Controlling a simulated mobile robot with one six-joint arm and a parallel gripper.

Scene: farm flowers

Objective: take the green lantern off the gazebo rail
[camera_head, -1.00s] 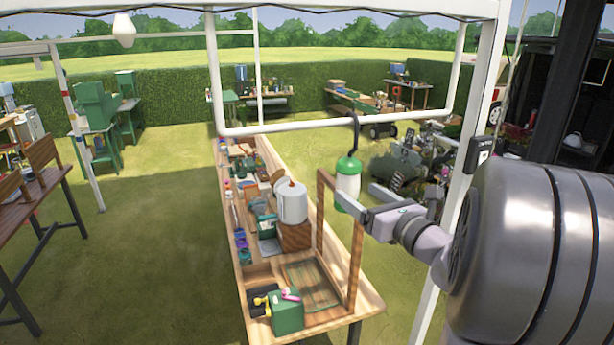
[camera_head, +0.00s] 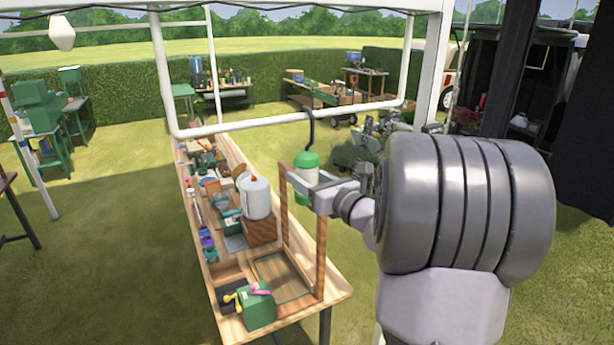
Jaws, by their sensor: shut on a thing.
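The green lantern (camera_head: 306,160) has a green cap, a pale body and a dark hook (camera_head: 312,128) on top. It hangs upright, with the hook's top at the white gazebo rail (camera_head: 235,127). I cannot tell whether the hook still bears on the rail. My gripper (camera_head: 304,190) comes in from the right and is shut on the lantern's body, hiding part of it.
A long wooden bench (camera_head: 338,286) stands below, holding a white canister (camera_head: 256,198), a green box (camera_head: 257,305) and an upright wooden frame (camera_head: 322,255). A white gazebo post (camera_head: 162,75) stands left of the lantern. Open grass lies at the left.

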